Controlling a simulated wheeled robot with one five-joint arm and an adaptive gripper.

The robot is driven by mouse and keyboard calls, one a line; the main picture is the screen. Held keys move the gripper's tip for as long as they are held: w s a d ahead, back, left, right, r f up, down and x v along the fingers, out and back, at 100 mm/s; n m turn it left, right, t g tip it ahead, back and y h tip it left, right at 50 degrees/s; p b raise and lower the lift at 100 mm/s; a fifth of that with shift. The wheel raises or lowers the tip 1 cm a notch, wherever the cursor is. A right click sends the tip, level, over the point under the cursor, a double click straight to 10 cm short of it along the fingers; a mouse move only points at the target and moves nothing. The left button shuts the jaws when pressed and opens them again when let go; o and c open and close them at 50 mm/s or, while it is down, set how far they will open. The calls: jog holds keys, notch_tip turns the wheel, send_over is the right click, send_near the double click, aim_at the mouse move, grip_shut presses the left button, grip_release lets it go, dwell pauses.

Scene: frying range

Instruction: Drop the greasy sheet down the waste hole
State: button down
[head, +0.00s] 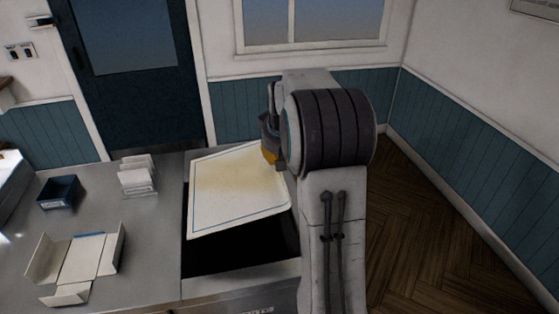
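The greasy sheet (235,190) is a pale, flat sheet with a yellowish stain and a thin blue line near its edges. It hangs tilted over the waste hole (240,248), a dark rectangular opening in the steel counter. The sheet covers the far part of the hole; the near part shows dark and empty. My gripper (269,150) is at the sheet's upper right edge, mostly hidden behind my arm. Its fingertips are not clear, but the sheet appears held up at that edge.
A blue door (135,110) stands behind. Wooden floor (440,230) is clear at right.

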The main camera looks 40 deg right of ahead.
jog(key=shift+w+a, duration=0.1)
jog(key=shift+a, duration=0.15)
jog(key=shift+d+f, duration=0.15)
jog(key=shift+f, duration=0.2)
notch_tip(320, 180, down, 10)
jog(key=b, duration=0.8)
jog(key=shift+b, duration=0.3)
jog(key=shift+r, duration=0.15)
jog(key=c, duration=1.3)
grip_release()
jog(key=shift+c, duration=0.2)
jog(key=v, duration=1.2)
